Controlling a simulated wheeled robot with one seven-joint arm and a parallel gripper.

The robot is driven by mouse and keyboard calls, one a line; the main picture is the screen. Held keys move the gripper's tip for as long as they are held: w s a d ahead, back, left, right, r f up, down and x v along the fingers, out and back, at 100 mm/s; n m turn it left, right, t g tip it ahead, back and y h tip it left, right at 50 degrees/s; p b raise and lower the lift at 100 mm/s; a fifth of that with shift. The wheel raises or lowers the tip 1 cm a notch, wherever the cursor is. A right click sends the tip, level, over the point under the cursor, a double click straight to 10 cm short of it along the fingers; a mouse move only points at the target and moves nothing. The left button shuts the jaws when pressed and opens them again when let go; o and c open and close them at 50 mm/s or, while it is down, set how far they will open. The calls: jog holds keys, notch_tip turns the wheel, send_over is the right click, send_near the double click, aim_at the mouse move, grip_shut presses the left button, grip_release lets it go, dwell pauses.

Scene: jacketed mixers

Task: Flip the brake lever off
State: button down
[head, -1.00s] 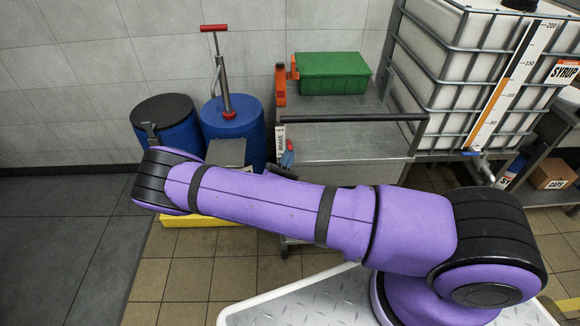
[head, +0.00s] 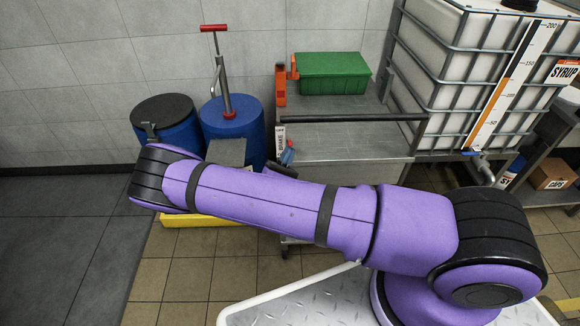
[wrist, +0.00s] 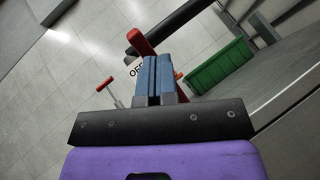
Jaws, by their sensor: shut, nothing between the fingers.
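The red brake lever (wrist: 140,40) shows in the wrist view just beyond the fingertips, which hide its lower part. In the head view only a small red piece of it (head: 290,144) shows beside the BRAKE label (head: 281,141) on the cart's left post. My gripper (wrist: 153,58) has blue fingers, shut together and empty, close by the lever. I cannot tell whether they touch it. In the head view a bit of blue fingertip (head: 287,157) shows above my purple arm, which hides the rest of the gripper. A partly covered white label (wrist: 134,68) lies left of the fingers.
The metal cart (head: 340,142) has a black handle bar (head: 350,118) and carries a green box (head: 333,73). Blue drums (head: 234,122) and a red-handled pump (head: 214,28) stand to the left. A caged white tank (head: 450,60) stands right. Floor at far left is clear.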

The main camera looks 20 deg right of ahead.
jog(key=shift+r, duration=0.95)
dwell(0.9)
dwell(0.3)
notch_tip(320, 180, down, 11)
jog(key=shift+f, duration=0.2)
dwell(1.7)
jog(key=shift+f, duration=0.1)
jog(key=shift+f, duration=2.4)
